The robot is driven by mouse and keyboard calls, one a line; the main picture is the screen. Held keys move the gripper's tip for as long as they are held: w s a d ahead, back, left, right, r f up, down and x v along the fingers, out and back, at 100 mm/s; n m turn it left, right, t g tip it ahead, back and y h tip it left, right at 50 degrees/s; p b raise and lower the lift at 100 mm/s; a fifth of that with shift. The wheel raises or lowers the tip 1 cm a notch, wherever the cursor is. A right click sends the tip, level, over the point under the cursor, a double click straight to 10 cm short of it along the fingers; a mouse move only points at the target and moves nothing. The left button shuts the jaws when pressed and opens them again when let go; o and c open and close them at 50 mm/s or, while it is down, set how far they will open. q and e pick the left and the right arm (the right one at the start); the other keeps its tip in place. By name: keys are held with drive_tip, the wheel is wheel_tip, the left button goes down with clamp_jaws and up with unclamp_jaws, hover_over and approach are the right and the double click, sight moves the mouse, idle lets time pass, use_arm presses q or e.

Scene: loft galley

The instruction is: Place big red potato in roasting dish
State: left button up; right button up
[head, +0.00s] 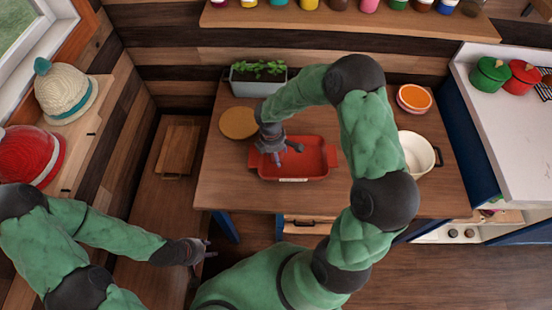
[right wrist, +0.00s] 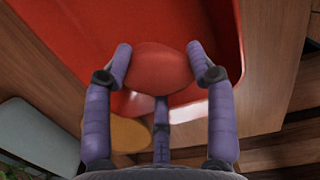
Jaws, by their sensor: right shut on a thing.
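The red roasting dish (head: 318,162) lies on the wooden table, and its red surface fills the upper part of the right wrist view (right wrist: 75,35). My right gripper (head: 280,158) points down over the left part of the dish. In the right wrist view its purple fingers (right wrist: 160,75) are shut on the big red potato (right wrist: 160,62), with the dish behind it. In the head view I cannot make out the potato against the gripper and dish. I cannot tell whether the potato touches the dish. My left gripper (head: 208,249) is open and empty, low at the left, away from the table.
A round wooden board (head: 238,123) lies left of the dish, with a planter (head: 258,78) behind. A white pot (head: 417,152) and an orange-topped bowl (head: 414,98) stand at the right. My right arm crosses over the table. The table's front left is clear.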

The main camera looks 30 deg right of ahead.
drive_tip(key=shift+w+f, duration=0.25)
drive_tip(key=shift+f, duration=0.1)
drive_tip(key=shift+w+f+b, duration=0.1)
drive_tip(key=shift+f+b, duration=0.4)
drive_tip(key=shift+f, duration=1.1)
drive_tip(key=o, duration=1.2)
drive_tip(key=shift+f, duration=0.15)
drive_tip(key=shift+r, duration=0.6)
drive_tip(key=r+p, duration=0.1)
drive_tip(key=r, duration=0.2)
drive_tip(key=a+r+p, duration=0.1)
drive_tip(key=r, duration=0.3)
drive_tip(key=r+p, duration=0.1)
drive_tip(key=r, duration=0.3)
drive_tip(key=shift+w+a, duration=0.15)
drive_tip(key=shift+w, duration=0.1)
